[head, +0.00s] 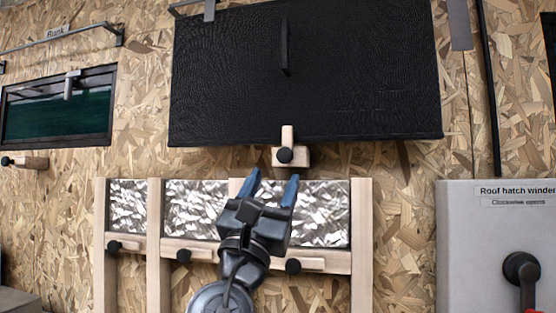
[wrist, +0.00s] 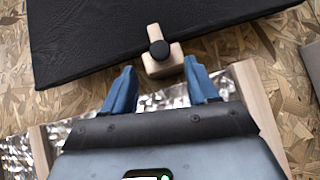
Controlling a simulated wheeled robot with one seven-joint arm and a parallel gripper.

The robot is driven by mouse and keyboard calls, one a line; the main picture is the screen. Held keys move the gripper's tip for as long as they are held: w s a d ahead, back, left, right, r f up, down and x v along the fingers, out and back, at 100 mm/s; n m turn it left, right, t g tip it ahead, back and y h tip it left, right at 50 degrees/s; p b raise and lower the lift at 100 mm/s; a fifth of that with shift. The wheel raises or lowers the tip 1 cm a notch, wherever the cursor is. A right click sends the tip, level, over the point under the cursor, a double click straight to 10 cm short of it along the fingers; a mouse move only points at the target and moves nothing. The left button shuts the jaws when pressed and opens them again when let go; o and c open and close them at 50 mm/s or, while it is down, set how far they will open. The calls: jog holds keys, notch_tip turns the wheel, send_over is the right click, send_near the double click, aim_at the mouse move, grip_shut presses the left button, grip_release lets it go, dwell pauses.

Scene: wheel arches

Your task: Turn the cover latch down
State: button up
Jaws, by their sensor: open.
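The cover latch (head: 287,135) is a small pale wooden bar with a round black knob, mounted on a wooden block at the lower edge of the black cover (head: 230,75). The bar points up, over the cover's edge. In the wrist view the latch (wrist: 152,33) stands above and between my fingertips, with its block (wrist: 164,65) below the knob. My gripper (head: 273,178) has blue fingers spread apart with nothing between them. It is below the latch and apart from it; the wrist view also shows the open gripper (wrist: 158,72).
Below is a wooden frame (head: 360,225) with foil-like panels (head: 195,205) and several knobbed wooden latches (head: 293,266). A grey box labelled "Roof hatch winder" (head: 480,240) with a crank (head: 522,268) stands at right. A green window (head: 60,110) is at left.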

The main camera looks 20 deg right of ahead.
aim_at(284, 158)
jog(key=p+x, duration=0.2)
jog(key=x, duration=0.6)
jog(key=shift+p, duration=0.4)
jog(key=shift+c, duration=0.4)
jog(key=c, duration=0.9)
